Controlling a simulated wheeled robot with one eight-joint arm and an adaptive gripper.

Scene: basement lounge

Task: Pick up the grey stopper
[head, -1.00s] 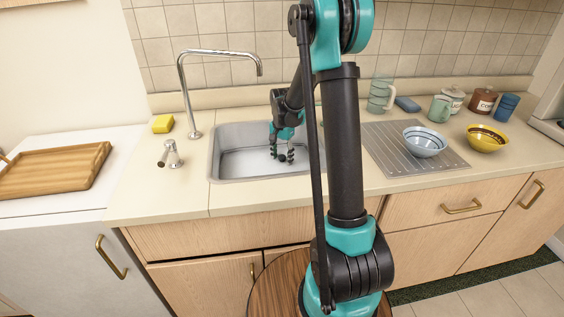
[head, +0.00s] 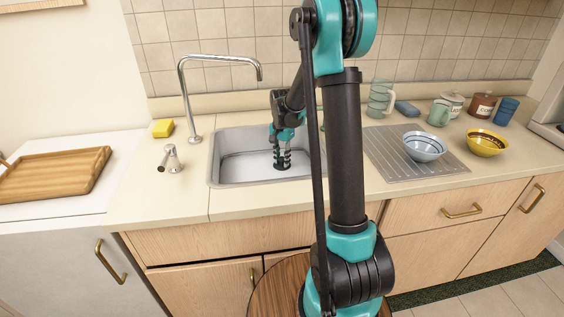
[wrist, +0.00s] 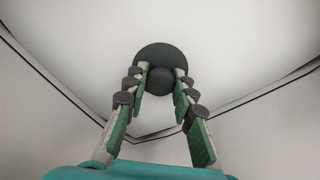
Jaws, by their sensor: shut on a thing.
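The grey stopper (wrist: 160,55) is a dark round disc with a knob, seen at the top middle of the wrist view against the pale sink floor. My gripper (wrist: 162,78) is shut on its knob, with a fingertip on either side. In the head view my gripper (head: 282,163) points down inside the sink (head: 232,168), near the basin floor. The stopper's dark shape (head: 281,167) shows at the fingertips there, small and partly hidden by them. I cannot tell whether it touches the sink floor.
A chrome tap (head: 188,100) arches over the sink's left side, with a soap dispenser (head: 171,158) in front. A yellow sponge (head: 163,128) lies at left. A blue bowl (head: 425,147) stands on the drainboard (head: 382,150). A yellow bowl (head: 486,144) is further right.

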